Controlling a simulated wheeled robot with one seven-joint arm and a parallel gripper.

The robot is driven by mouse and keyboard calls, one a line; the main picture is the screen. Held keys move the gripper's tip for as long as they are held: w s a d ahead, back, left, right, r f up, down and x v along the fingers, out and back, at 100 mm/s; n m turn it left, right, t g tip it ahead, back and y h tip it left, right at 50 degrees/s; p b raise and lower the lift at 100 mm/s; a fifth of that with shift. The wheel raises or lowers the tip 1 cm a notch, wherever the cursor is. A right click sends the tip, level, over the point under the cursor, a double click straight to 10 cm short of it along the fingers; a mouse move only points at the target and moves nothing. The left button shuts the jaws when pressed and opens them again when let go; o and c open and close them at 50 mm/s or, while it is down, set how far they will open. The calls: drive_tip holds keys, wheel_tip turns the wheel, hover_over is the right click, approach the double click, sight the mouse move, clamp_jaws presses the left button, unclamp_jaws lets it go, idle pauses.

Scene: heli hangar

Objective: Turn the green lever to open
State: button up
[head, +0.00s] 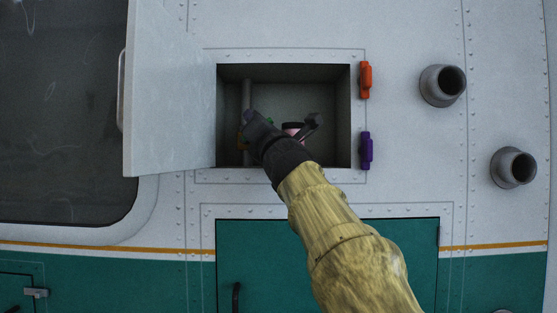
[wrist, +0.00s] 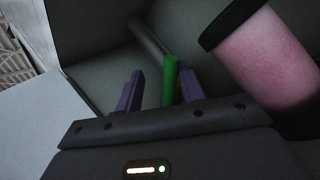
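The green lever (wrist: 170,82) stands out clearly in the wrist view, a short green bar near a grey pipe (wrist: 148,38). In the head view only a small bit of the green lever (head: 270,121) shows beside my gripper. My gripper (wrist: 160,85) has its two purple fingers apart, with the lever between them in the picture, nearer the right finger. I cannot tell whether a finger touches it. In the head view my gripper (head: 245,132) reaches into the open wall compartment (head: 285,69), and its dark body hides most of the lever and its mount.
A pink cylinder with a black cap (wrist: 262,55) is right of the lever, close to my gripper. The compartment door (head: 172,90) stands open at left. Orange (head: 366,80) and purple (head: 366,150) latches sit on the right edge. Two grey pipe stubs (head: 443,85) (head: 513,167) jut out farther right.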

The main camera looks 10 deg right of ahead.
drive_tip(key=b+v, duration=1)
drive_tip(key=v, duration=0.6)
